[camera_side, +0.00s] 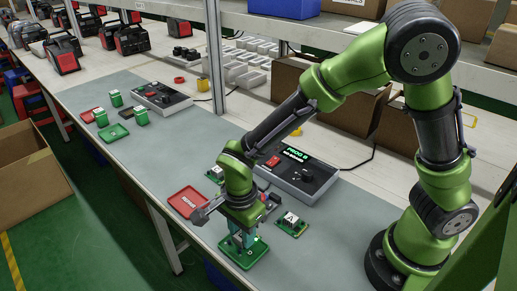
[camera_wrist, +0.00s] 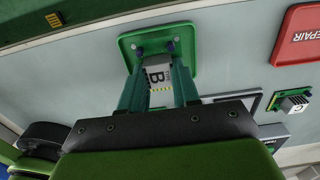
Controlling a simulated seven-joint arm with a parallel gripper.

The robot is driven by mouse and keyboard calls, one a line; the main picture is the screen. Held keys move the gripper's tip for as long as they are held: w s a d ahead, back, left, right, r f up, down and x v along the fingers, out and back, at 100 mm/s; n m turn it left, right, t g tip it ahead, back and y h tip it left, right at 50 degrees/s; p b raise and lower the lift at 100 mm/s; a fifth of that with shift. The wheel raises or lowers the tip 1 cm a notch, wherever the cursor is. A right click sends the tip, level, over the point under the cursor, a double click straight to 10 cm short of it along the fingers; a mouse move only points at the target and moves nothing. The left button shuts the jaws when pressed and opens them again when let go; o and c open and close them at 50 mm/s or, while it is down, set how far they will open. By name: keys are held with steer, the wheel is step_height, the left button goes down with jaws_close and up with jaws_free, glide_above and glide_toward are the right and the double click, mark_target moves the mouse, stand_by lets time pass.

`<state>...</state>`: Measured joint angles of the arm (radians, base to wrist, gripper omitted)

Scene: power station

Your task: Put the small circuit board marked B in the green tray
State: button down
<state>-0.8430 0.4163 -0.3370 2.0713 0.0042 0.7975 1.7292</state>
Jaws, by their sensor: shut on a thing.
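The small circuit board marked B (camera_wrist: 159,76) is between the fingers of my gripper (camera_wrist: 155,50), its white block with the black letter facing the wrist camera. My gripper is shut on it. The green tray (camera_wrist: 188,61) lies right below the fingertips in the wrist view. In the side view my gripper (camera_side: 241,242) points down over the green tray (camera_side: 256,257) near the front of the bench. The board is mostly hidden by the fingers there, and I cannot tell whether it touches the tray floor.
A red tray marked REPAIR (camera_side: 187,203) lies left of my gripper. Board A (camera_side: 291,222) lies to the right. Another board (camera_side: 214,174) lies behind, by the console reading PROG B (camera_side: 300,180). More boards and trays sit at the far left; the bench between is clear.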

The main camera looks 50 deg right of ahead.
steer(key=shift+f, duration=1.1)
steer(key=c, duration=0.8)
jaws_free()
steer(key=shift+f, duration=0.1)
